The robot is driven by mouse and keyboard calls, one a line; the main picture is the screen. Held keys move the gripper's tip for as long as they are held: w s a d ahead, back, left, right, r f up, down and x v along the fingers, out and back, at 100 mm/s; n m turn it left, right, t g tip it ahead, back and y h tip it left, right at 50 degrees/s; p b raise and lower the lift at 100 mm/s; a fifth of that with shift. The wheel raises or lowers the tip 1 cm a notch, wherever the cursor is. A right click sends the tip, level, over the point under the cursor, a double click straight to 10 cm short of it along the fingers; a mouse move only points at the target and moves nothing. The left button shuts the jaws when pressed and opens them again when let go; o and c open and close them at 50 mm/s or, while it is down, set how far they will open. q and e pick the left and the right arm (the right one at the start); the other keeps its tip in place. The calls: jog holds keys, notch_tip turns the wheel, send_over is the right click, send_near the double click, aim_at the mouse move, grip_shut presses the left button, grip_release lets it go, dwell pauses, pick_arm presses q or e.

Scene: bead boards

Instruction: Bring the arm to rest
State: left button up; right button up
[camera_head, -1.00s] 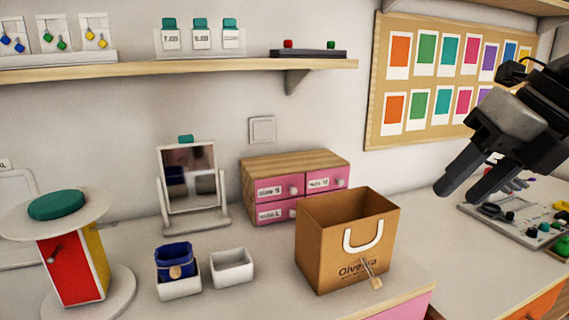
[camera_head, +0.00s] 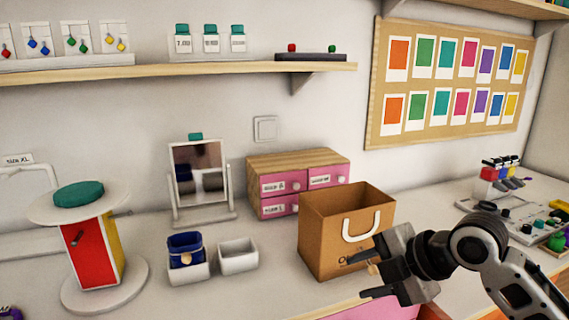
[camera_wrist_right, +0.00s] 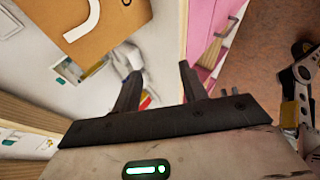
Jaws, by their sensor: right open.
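My right gripper (camera_head: 368,267) is in front of the lower right part of the brown paper bag (camera_head: 325,235) in the head view, its fingers pointing left. It is open, with nothing between its fingers. In the right wrist view the two dark fingers (camera_wrist_right: 160,75) stand apart, and part of the bag with its white handle (camera_wrist_right: 85,22) shows at the upper left. My left gripper is not in view.
Two small white trays (camera_head: 238,263) stand left of the bag, one holding a blue pouch (camera_head: 186,250). Behind are a mirror (camera_head: 203,205) and a pink-drawer cabinet (camera_head: 285,183). A round-topped stand (camera_head: 93,250) is at left. A bead board (camera_head: 520,222) lies at right.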

jog(key=s+f+m+t, duration=0.1)
jog(key=s+f+m, duration=0.1)
jog(key=f+m, duration=0.3)
jog(key=s+a+f+m+t+h, duration=0.1)
jog(key=s+f+m, duration=0.25)
jog(key=f, duration=0.35)
jog(key=s+f+m+t, duration=0.1)
jog(key=s+f+m, duration=0.1)
jog(key=f+m, duration=0.4)
jog(key=s+d+f+m+t+h, duration=0.1)
jog(key=s+d+f+m+h, duration=0.1)
jog(key=s+f+m, duration=0.5)
jog(key=s+f+h, duration=0.1)
jog(key=s+f, duration=0.1)
jog(key=s, duration=0.3)
jog(key=shift+s, duration=0.3)
jog(key=shift+m, duration=0.25)
